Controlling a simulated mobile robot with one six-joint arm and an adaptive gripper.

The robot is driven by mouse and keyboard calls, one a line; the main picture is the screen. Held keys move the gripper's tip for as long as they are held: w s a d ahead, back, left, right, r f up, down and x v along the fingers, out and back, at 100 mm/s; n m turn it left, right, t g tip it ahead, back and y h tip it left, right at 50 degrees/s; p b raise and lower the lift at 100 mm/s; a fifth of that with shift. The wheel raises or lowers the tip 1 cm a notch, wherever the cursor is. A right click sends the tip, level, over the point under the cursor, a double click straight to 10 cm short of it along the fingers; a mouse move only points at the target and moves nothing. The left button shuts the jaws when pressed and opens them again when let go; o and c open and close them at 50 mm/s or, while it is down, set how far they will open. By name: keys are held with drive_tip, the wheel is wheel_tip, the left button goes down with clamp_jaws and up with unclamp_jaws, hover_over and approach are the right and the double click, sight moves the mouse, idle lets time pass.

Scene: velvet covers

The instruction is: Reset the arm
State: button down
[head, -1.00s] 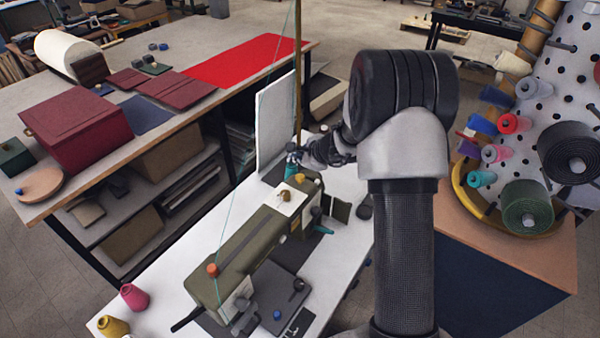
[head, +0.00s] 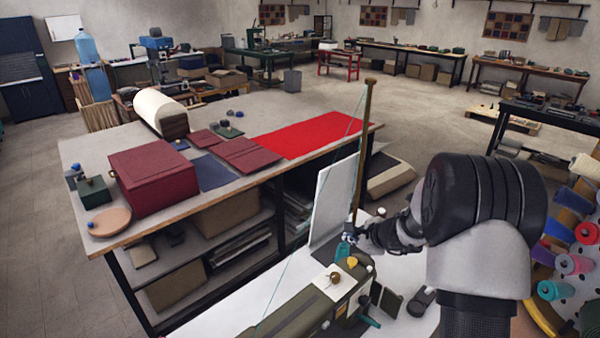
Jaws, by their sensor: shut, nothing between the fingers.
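My arm is in the lower right of the head view and reaches left over the sewing table. My gripper (head: 351,238) is shut and empty. It is small in view, beside the upright wooden rod (head: 362,170) and just above a teal spool (head: 343,250). I cannot tell whether it touches either one. The olive sewing machine (head: 312,314) stands below it, partly cut off by the bottom edge.
A large worktable (head: 90,152) on the left carries a dark red box (head: 153,180), red cloth (head: 315,135) and folded covers. A white panel (head: 332,205) stands behind the gripper. A pegged spool rack (head: 583,275) is close on the right. Open floor lies beyond.

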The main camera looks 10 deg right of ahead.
drive_tip(key=s+a+r+n+g+y+b, duration=0.1)
drive_tip(key=s+a+r+n+b, duration=0.2)
drive_tip(key=s+a+r+n, duration=0.4)
drive_tip(key=s+a+r+n+g+y+b, duration=0.1)
drive_tip(key=s+a+r+n+y+b, duration=0.2)
drive_tip(key=s+a+n, duration=0.5)
drive_tip(key=s+d+f+n+g+h+b, duration=0.1)
drive_tip(key=s+f+n+h+b, duration=0.1)
drive_tip(key=s, duration=1)
drive_tip(key=s+d+f+n+g+h+b, duration=0.1)
drive_tip(key=s+n+h+b, duration=0.3)
drive_tip(key=s, duration=0.9)
drive_tip(key=d+f+n, duration=0.1)
drive_tip(key=n, duration=0.1)
drive_tip(key=shift+s+n, duration=0.15)
drive_tip(key=shift+n, duration=0.25)
